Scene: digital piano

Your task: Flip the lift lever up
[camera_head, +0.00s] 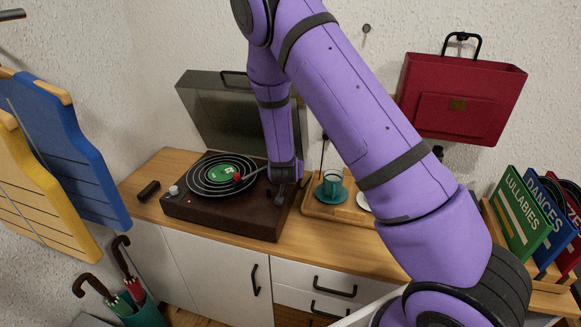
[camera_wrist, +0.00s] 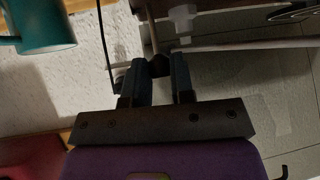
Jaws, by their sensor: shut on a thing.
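The turntable (camera_head: 222,219) is a dark brown box on the cabinet top, with a black record with a green label (camera_head: 222,173) on it. A red-headed tonearm (camera_head: 238,178) reaches over the record. My gripper (camera_wrist: 160,68) is at the turntable's right side. In the wrist view its two dark fingers are shut on a small dark knob (camera_wrist: 158,65), which looks like the end of the lift lever. My arm and wrist hide part of the lever in the head view, and its exact tilt is hard to tell.
The raised smoky lid (camera_head: 212,105) stands behind the turntable. A teal cup (camera_head: 332,184) on a wooden tray is close to the right; it also shows in the wrist view (camera_wrist: 38,25). Record sleeves (camera_head: 520,215) stand further right. A small black cylinder (camera_head: 149,190) lies left.

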